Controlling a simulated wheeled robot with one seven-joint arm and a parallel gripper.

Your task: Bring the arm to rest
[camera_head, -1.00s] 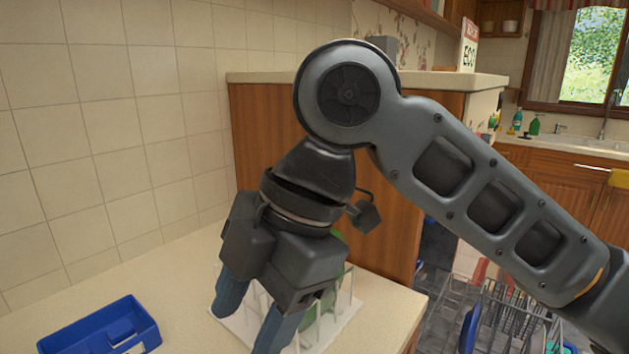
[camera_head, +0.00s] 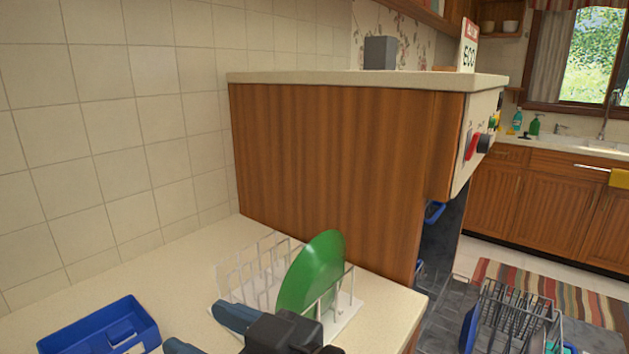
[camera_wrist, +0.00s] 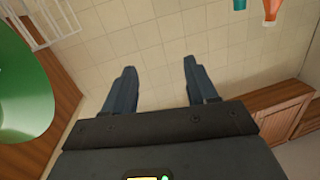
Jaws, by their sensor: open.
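My gripper (camera_head: 205,327) is low at the bottom edge of the head view, its fingers pointing left. In the wrist view its two fingers (camera_wrist: 158,85) stand well apart with nothing between them, and the tiled surface shows beyond. A green plate (camera_head: 312,272) stands upright in a white rack (camera_head: 262,268) on the counter, just beyond my gripper. In the wrist view the green plate (camera_wrist: 22,90) is at the left edge, apart from the fingers. Most of my arm is out of the head view.
A blue bin (camera_head: 100,332) is on the counter (camera_head: 190,275) at the lower left. A wooden cabinet side (camera_head: 330,165) rises behind the rack. An open dishwasher with a wire rack (camera_head: 515,315) is at the lower right. Tiled wall bounds the left; the space above the counter is clear.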

